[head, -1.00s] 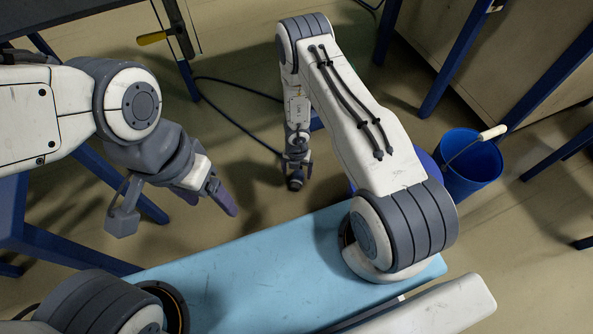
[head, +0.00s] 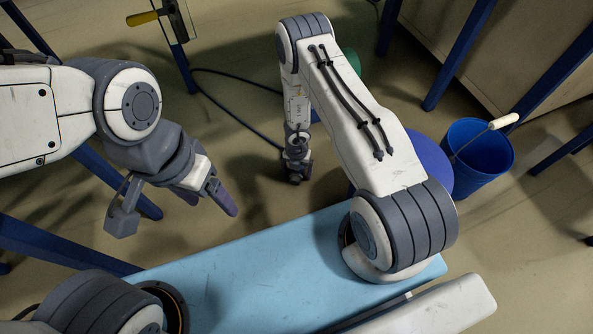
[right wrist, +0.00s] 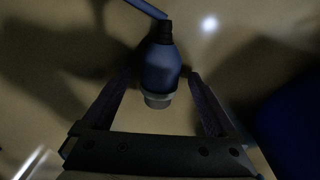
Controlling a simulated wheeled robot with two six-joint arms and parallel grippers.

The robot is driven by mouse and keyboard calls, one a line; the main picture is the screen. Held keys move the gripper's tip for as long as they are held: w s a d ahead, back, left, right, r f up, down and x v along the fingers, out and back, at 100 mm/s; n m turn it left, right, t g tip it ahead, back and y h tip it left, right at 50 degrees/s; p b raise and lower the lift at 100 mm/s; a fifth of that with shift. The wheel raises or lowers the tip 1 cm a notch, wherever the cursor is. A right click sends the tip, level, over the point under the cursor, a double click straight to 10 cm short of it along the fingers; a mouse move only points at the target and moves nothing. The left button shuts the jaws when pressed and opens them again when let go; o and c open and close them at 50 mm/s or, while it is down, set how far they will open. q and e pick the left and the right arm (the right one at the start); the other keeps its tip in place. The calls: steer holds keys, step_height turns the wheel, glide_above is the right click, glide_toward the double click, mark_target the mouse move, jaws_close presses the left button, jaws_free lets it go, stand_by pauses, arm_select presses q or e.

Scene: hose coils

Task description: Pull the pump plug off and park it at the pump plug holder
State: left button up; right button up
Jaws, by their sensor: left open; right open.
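A blue bottle-shaped plug (right wrist: 160,68) with a dark neck and a pale grey ring at its lower end shows in the right wrist view. A blue hose leads from its neck to the upper left. My right gripper (right wrist: 158,98) is open, with one finger on each side of the plug and gaps visible. In the head view my right gripper (head: 297,172) is small and dark, low beyond the blue deck, and the plug cannot be made out there. My left gripper (head: 214,202) is open and empty at the left. I cannot identify the plug holder.
A dark hose (head: 235,112) runs over the floor towards my right gripper. A blue bucket (head: 480,165) stands at right, beside a blue round object (head: 430,160) partly behind my right arm. A yellow handle (head: 142,18) is at upper left. Blue table legs (head: 459,55) stand around.

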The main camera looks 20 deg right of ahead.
jaws_close()
steer(key=shift+r+p, duration=3)
steer(key=shift+r, duration=0.1)
